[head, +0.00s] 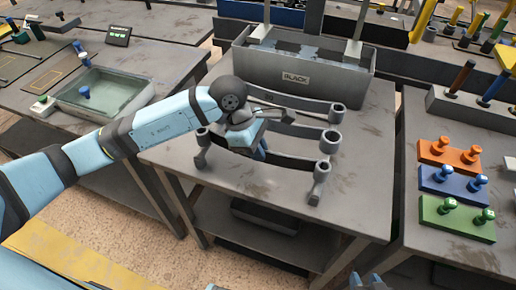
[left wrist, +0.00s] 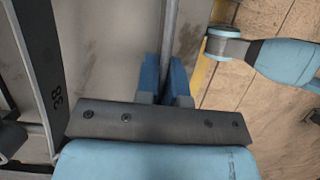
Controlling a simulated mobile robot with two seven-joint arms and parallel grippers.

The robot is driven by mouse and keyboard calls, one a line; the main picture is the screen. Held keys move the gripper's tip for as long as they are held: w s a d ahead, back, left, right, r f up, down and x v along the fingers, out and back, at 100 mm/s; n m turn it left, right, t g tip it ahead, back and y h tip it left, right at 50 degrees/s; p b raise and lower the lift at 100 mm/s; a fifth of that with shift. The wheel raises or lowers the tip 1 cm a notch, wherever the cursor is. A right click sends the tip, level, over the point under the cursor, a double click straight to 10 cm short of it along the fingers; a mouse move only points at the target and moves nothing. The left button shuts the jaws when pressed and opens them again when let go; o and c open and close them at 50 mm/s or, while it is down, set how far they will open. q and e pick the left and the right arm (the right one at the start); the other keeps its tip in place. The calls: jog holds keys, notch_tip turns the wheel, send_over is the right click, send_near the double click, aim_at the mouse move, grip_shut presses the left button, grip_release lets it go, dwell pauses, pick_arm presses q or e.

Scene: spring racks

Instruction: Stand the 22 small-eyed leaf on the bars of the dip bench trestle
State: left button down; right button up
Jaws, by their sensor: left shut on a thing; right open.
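The trestle (head: 317,190) stands on the grey dip bench, its feet showing at left and right. Several dark curved leaves with round end eyes lie across it, one behind another; the front leaf (head: 290,162) is partly hidden by my gripper. My left gripper (head: 261,151) is low over the trestle, fingers down. In the left wrist view its blue fingers (left wrist: 165,80) are shut on a thin grey strip (left wrist: 169,35), seen edge-on; its number is not readable. A leaf marked 38 (left wrist: 48,90) is at the left there. My right gripper (head: 367,281) barely shows at the bottom edge, open.
A grey tank labelled BLACK (head: 300,78) stands behind the trestle. A glass-walled tray (head: 103,92) is on the left bench. Orange (head: 449,157), blue (head: 452,183) and green (head: 456,217) blocks with knobs are on the right bench. The dip bench's front is clear.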

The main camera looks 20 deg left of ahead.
pick_arm(q)
jog(key=shift+r, duration=0.1)
pick_arm(e)
jog(key=shift+s, duration=0.1)
pick_arm(q)
jog(key=shift+f, duration=0.25)
pick_arm(e)
jog(key=shift+s+d+f, duration=0.25)
jog(key=shift+s+f, duration=0.05)
jog(key=shift+f, duration=0.3)
pick_arm(q)
jog(key=shift+f+b, duration=0.25)
jog(key=shift+b, duration=0.25)
pick_arm(e)
jog(key=shift+w+a+f, duration=0.1)
jog(key=shift+w+a, duration=0.05)
jog(key=shift+w, duration=0.1)
